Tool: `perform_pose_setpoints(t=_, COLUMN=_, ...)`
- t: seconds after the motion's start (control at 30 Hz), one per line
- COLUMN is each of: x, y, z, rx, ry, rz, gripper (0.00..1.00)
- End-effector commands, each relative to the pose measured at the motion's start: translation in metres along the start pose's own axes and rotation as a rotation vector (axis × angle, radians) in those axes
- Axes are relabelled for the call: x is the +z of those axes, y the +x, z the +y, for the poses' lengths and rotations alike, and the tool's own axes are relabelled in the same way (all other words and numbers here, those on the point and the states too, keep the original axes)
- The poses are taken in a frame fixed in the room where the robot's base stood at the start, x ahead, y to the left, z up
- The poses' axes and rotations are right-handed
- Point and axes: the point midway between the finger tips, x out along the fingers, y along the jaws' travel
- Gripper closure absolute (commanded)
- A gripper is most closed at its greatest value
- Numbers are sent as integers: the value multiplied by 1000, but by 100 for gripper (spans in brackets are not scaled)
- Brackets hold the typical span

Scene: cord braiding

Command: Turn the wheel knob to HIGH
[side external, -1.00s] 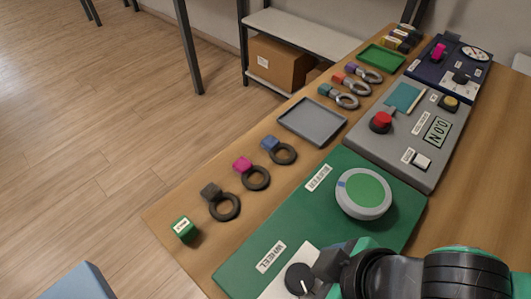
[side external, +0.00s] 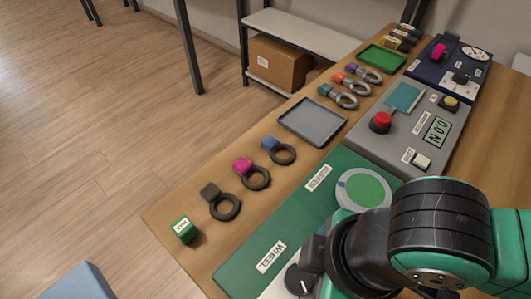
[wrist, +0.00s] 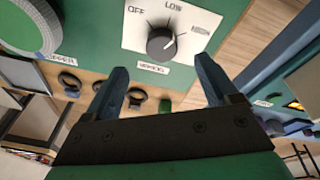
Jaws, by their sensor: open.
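The black wheel knob (wrist: 161,43) sits on a white plate (wrist: 190,50) marked OFF, LOW and HIGH. Its white pointer line appears to aim to the upper right, between the LOW and HIGH marks; its exact setting is hard to tell. In the side view the knob (side external: 297,279) shows at the bottom edge, beside my arm. My gripper (wrist: 161,66) is open, its two fingers apart on either side of the knob in the wrist view. Nothing is held, and contact with the knob cannot be made out. In the side view my fingers are mostly hidden by my wrist.
The green WHEEL panel (side external: 300,220) carries a round grey-green wheel (side external: 362,188), partly covered by my arm. Beyond it is a grey panel (side external: 405,145) with a red knob (side external: 381,122). Several dark rings with coloured tags and a grey tray (side external: 312,121) lie to the left.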

Motion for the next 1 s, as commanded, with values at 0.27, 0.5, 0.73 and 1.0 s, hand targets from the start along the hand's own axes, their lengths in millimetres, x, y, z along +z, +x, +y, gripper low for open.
perform_pose_setpoints(t=0.27, x=-11, y=1, z=6, rx=-112, ry=-379, rz=-153, gripper=19)
perform_pose_setpoints(t=0.5, x=-6, y=25, z=4, rx=-118, ry=-399, rz=-158, gripper=19)
perform_pose_setpoints(t=0.73, x=-2, y=49, z=2, rx=-117, ry=-397, rz=-157, gripper=19)
perform_pose_setpoints(t=1.0, x=-1, y=54, z=1, rx=-117, ry=-396, rz=-157, gripper=19)
